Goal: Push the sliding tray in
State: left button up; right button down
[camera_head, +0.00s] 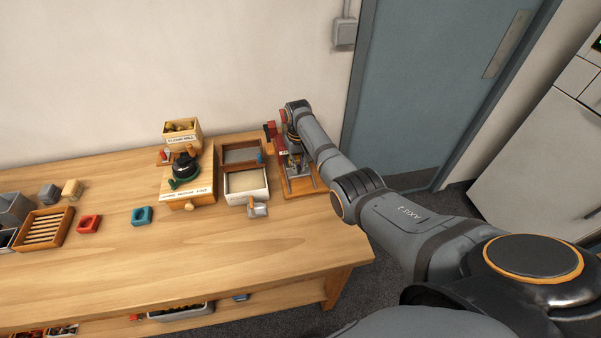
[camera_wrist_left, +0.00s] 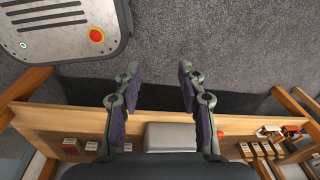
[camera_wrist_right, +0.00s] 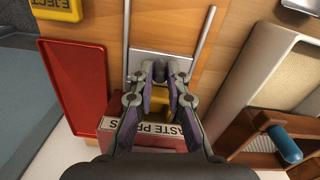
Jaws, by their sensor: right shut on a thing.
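The waste press (camera_wrist_right: 150,128), with a red and white labelled body, stands at the table's right end; it also shows in the head view (camera_head: 283,145). A silver plate, apparently the sliding tray (camera_wrist_right: 140,62), lies between two metal rails on a wooden base. My right gripper (camera_wrist_right: 162,70) points down over this plate, its fingers close together on a small grey piece, perhaps the tray's handle; the grip is partly hidden. In the head view the right gripper (camera_head: 294,160) is small beside the press. My left gripper (camera_wrist_left: 158,70) is open and empty, above the floor.
A red tray (camera_wrist_right: 78,85) and a yellow EJECT block (camera_wrist_right: 58,8) lie beside the rails. A white-fronted bin (camera_head: 246,196) and a wooden box machine (camera_head: 188,186) stand left of the press. The table's front middle (camera_head: 200,260) is clear.

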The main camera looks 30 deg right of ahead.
jog(key=shift+f, duration=0.3)
jog(key=shift+s+r, duration=0.15)
jog(key=shift+s, duration=0.15)
jog(key=c, duration=1.4)
grip_release()
jog(key=shift+s+a+r, duration=0.1)
jog(key=shift+s+r, duration=0.15)
jog(key=shift+o, duration=0.3)
jog(key=shift+w+f, duration=0.1)
pick_arm(q)
jog(key=shift+w, duration=0.2)
pick_arm(e)
notch_tip(320, 180, up, 12)
jog(key=shift+w, duration=0.1)
